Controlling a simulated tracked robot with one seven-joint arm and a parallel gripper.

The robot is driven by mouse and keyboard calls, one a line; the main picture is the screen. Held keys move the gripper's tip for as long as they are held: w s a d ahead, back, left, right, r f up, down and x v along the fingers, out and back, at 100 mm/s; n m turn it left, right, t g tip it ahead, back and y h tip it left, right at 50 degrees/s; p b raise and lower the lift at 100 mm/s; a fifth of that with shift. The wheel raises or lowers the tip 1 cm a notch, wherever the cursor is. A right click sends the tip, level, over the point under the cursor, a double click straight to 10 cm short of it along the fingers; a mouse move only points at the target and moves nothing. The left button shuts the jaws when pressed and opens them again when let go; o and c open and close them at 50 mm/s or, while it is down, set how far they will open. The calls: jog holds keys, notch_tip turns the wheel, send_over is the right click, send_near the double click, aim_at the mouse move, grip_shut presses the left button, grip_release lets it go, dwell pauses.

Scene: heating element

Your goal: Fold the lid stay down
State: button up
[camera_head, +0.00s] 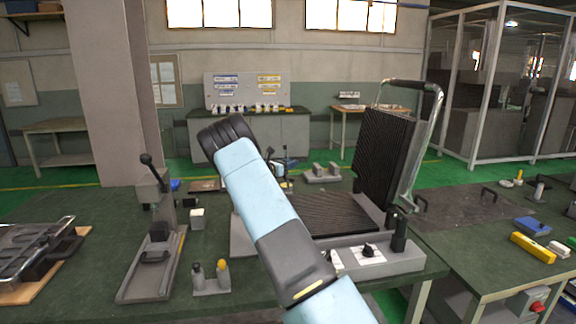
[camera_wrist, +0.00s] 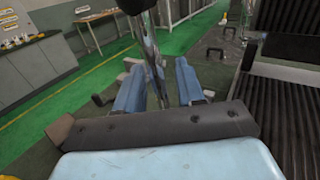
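The heating element machine stands on the bench, with its black ribbed lid (camera_head: 382,158) raised above a ribbed lower plate (camera_head: 330,214). The lid also shows at the right of the wrist view (camera_wrist: 288,22). A shiny metal rod (camera_wrist: 151,52), dark at its top, stands upright in the wrist view; it looks like the lid stay. My gripper (camera_wrist: 158,88) is open, with one blue finger on each side of the rod. I see gaps beside the rod, though touch is hard to judge. In the head view, my arm mostly hides the gripper and the stay.
A bent metal handle (camera_head: 432,120) rises behind the lid. A lever press (camera_head: 155,230) stands left of my arm, with a small holder (camera_head: 211,280) near it. The front panel with knobs (camera_head: 368,250) is close to my arm.

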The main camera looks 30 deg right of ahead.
jog(key=shift+c, duration=0.3)
grip_shut()
jog(key=shift+w+a, duration=0.1)
jog(key=shift+a, duration=0.1)
